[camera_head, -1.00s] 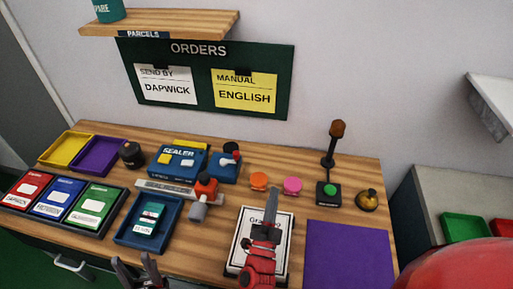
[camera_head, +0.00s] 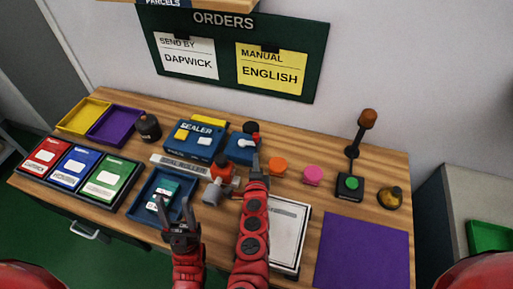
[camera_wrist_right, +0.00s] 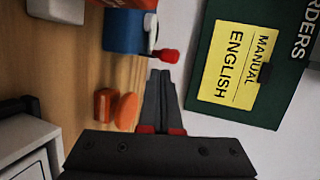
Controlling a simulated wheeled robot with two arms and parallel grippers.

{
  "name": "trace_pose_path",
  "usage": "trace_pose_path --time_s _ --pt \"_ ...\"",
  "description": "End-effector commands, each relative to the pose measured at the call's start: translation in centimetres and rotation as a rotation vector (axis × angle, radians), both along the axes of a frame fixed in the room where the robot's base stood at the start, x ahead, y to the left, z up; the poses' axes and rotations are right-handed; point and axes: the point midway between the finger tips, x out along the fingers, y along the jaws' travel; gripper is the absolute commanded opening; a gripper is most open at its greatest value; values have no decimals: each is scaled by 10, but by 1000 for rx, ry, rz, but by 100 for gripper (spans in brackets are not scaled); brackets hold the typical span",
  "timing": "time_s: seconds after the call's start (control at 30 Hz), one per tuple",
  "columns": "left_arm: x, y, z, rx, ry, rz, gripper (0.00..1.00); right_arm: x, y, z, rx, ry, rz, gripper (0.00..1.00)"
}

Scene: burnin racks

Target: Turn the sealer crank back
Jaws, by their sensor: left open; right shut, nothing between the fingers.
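The sealer (camera_head: 195,140) is a blue box with yellow and white buttons on the tabletop. At its right stands a blue crank housing (camera_head: 239,149) with a crank that ends in a red knob (camera_head: 256,139). My right gripper (camera_head: 257,160) is shut and empty, just in front of the crank. In the right wrist view the red knob (camera_wrist_right: 168,56) lies just beyond the shut fingertips (camera_wrist_right: 160,76), beside the blue housing (camera_wrist_right: 124,33). Contact cannot be told. My left gripper (camera_head: 180,222) is open and empty near the blue tray's right front corner.
A blue tray (camera_head: 148,217) holds a teal packet (camera_head: 165,191). A red and grey tool (camera_head: 219,182) stands left of my right arm. Orange (camera_head: 278,165) and pink (camera_head: 312,175) discs, a green-button lamp stand (camera_head: 349,186) and a purple mat (camera_head: 362,252) lie to the right.

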Motion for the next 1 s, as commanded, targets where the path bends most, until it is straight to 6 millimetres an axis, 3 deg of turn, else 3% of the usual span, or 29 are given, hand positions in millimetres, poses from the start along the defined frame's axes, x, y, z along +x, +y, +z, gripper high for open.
trace_pose_path --time_s 0.4,1.0 --pt "0 0 21 0 0 0 50 55 0 -2 -2 -4 1 0" --pt "0 0 24 0 0 0 50 65 -2 -5 -2 -1 0 0"
